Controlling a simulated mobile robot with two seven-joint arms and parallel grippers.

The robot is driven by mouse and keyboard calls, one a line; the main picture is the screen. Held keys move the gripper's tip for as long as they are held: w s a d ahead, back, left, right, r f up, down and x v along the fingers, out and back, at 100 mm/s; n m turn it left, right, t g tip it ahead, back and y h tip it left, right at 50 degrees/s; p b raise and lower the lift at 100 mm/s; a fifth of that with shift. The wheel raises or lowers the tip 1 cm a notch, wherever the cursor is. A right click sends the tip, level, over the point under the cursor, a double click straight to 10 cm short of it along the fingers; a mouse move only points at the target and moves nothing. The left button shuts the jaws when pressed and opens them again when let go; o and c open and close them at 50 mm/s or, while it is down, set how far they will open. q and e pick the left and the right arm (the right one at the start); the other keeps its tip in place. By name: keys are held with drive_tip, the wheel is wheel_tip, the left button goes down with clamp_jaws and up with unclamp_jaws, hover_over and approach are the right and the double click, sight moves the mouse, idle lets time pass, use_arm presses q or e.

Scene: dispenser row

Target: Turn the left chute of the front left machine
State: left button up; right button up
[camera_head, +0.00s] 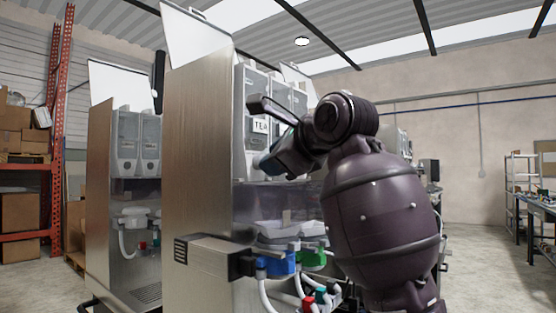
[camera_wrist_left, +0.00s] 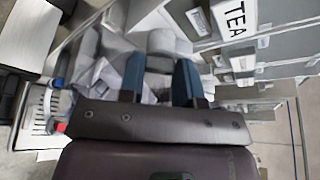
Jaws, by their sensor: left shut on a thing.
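The nearest machine (camera_head: 200,150) stands tall in the head view with its lid raised. It has canisters (camera_head: 277,92) in its front and a TEA label (camera_head: 260,126). My left gripper (camera_head: 268,162), with teal fingers, is at its front just below that label. In the left wrist view the two fingers (camera_wrist_left: 160,82) are either side of a grey chute-like part (camera_wrist_left: 160,62) and shut on it. Its lower end is hidden by the gripper. The chute is hidden in the head view, and its turn angle cannot be told. My right gripper is not in view.
A second machine (camera_head: 125,190) with an open lid stands behind to the left. A grey box (camera_head: 210,258) and blue and green fittings with white hoses stick out below my left gripper. An orange rack (camera_head: 58,130) is at far left. The floor at right is partly clear.

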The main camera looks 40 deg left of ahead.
use_arm(q)
drive_tip(key=shift+n, duration=0.3)
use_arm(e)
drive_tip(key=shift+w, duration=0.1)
use_arm(q)
drive_tip(key=o, duration=0.9)
drive_tip(key=shift+s, duration=0.1)
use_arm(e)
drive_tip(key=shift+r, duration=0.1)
